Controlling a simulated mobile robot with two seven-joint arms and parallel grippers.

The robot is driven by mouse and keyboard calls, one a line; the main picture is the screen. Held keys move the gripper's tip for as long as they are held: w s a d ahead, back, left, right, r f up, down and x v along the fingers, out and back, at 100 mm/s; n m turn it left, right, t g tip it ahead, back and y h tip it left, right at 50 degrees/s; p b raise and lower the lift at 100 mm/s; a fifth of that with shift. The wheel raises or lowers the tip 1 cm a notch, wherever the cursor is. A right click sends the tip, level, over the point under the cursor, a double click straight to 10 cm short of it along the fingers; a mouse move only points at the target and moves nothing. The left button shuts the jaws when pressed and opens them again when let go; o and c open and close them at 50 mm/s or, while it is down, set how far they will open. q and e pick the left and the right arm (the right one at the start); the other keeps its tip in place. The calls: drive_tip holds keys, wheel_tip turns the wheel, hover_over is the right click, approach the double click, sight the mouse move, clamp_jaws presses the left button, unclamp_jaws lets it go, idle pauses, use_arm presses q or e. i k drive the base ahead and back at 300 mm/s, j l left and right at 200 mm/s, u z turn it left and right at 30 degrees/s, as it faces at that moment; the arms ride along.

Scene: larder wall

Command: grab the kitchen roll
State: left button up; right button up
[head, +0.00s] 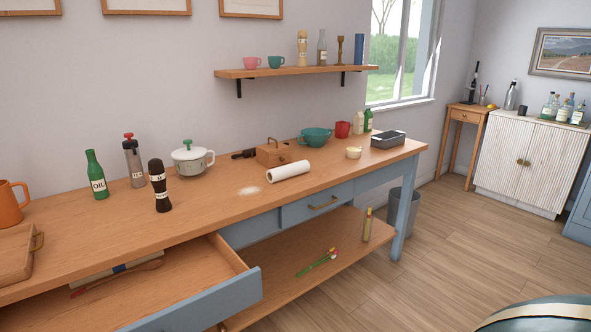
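The kitchen roll (288,172) is a white cylinder lying on its side on the wooden worktop (222,206), near the front edge and right of the middle. Its dark core end faces left. Neither of my grippers shows in the head view.
An open drawer (200,298) juts out at the lower left. A white lidded pot (192,158), a dark mill (159,185) and a green oil bottle (96,175) stand left of the roll.

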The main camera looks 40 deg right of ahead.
sight(279, 174)
drive_tip(key=i+l, duration=0.2)
drive_tip(key=l, duration=0.25)
drive_tip(key=i+l+z, duration=0.1)
drive_tip(key=l, duration=0.3)
drive_tip(key=i+l, duration=0.25)
drive_tip(key=l, duration=0.2)
drive_tip(key=i+l+z, duration=0.1)
drive_tip(key=l, duration=0.3)
drive_tip(key=i+l, duration=0.35)
drive_tip(key=k+l+z, duration=0.05)
